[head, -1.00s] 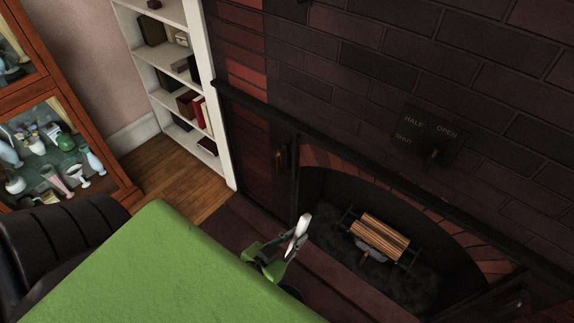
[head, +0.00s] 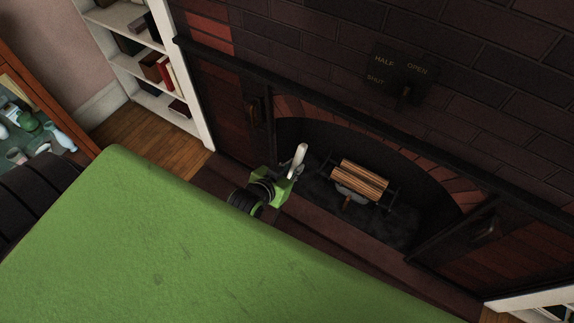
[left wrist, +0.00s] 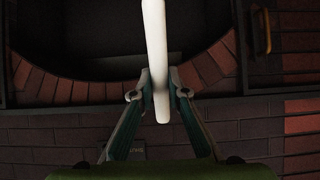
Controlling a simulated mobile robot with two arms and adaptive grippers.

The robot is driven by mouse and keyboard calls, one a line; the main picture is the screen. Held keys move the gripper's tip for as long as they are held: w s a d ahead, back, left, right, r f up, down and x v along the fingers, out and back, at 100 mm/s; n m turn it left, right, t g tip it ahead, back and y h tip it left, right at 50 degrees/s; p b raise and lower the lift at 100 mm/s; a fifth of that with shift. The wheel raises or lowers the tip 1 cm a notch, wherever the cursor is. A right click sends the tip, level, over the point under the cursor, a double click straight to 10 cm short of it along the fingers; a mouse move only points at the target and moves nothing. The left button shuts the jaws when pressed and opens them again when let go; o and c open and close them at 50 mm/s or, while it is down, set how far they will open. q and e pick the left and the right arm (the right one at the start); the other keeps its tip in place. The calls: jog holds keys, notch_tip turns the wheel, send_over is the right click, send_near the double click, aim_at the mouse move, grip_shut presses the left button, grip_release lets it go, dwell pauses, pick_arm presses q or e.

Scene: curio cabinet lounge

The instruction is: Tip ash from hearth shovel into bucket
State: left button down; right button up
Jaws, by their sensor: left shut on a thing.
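My left gripper (head: 290,174) is in front of the firebox, beyond the green surface. It is shut on a long white handle (head: 300,156), which also shows in the left wrist view (left wrist: 155,50) between both fingertips (left wrist: 161,92). What the far end of the handle carries is out of view, so I cannot tell whether it is the hearth shovel. A small grey piece with a brown stub (head: 347,199) shows under the logs; I cannot tell what it is. I see no bucket and no ash that I can make out. My right gripper is not in view.
Logs (head: 360,178) lie on a dark grate in the arched firebox. A wide green surface (head: 200,250) fills the foreground. A damper plate (head: 402,78) is on the brick wall. A white bookshelf (head: 205,120) and a display cabinet (head: 30,90) stand left.

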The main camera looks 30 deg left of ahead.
pick_arm(q)
jog(key=shift+w+d+f+g, duration=0.1)
jog(key=shift+w+f+g, duration=0.15)
jog(key=shift+w, duration=0.7)
jog(key=shift+w+d+f+g, duration=0.15)
jog(key=shift+w+f, duration=0.1)
jog(key=shift+w, duration=0.7)
jog(key=shift+x, duration=1.1)
jog(key=w+f+g+b, duration=0.2)
jog(key=w+f+b, duration=0.3)
jog(key=w, duration=0.3)
jog(key=w+d+f+g+b, duration=0.1)
jog(key=w+f+g+b, duration=0.1)
jog(key=w+f+b, duration=0.3)
jog(key=shift+w+g+y+b, duration=0.3)
jog(key=shift+w+b, duration=0.95)
jog(key=shift+w, duration=0.2)
